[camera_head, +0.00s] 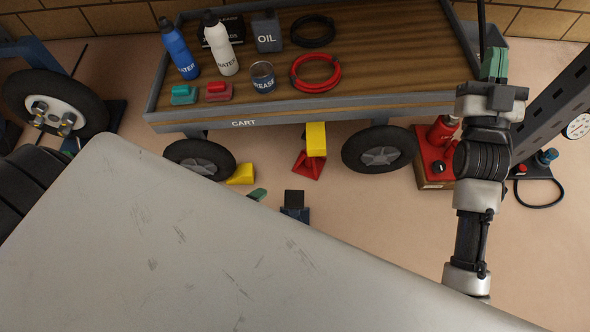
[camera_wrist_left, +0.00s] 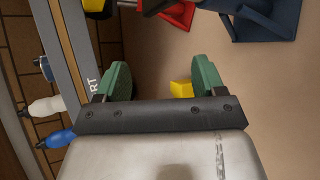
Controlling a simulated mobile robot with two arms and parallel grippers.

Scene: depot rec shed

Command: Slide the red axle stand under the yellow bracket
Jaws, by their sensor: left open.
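The yellow bracket (camera_head: 316,139) hangs at the cart's front edge, between the wheels. The red axle stand (camera_head: 307,166) shows on the floor just below it in the head view, its upper part hidden by the bracket. In the left wrist view the red stand (camera_wrist_left: 178,14) is at the top and the bracket (camera_wrist_left: 97,6) at top left, both cut off. How far the stand is under the bracket, I cannot tell. My left gripper (camera_wrist_left: 162,84) is open and empty, to the near left of the stand. My right gripper (camera_head: 494,64) is at the cart's right end; its opening is unclear.
A blue stand (camera_head: 294,205) stands on the floor near the red one. A yellow wedge (camera_head: 242,174) lies by the cart's left wheel (camera_head: 200,160). The cart (camera_head: 300,107) carries bottles, cans and coiled cables. A red box (camera_head: 434,172) stands right of the right wheel.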

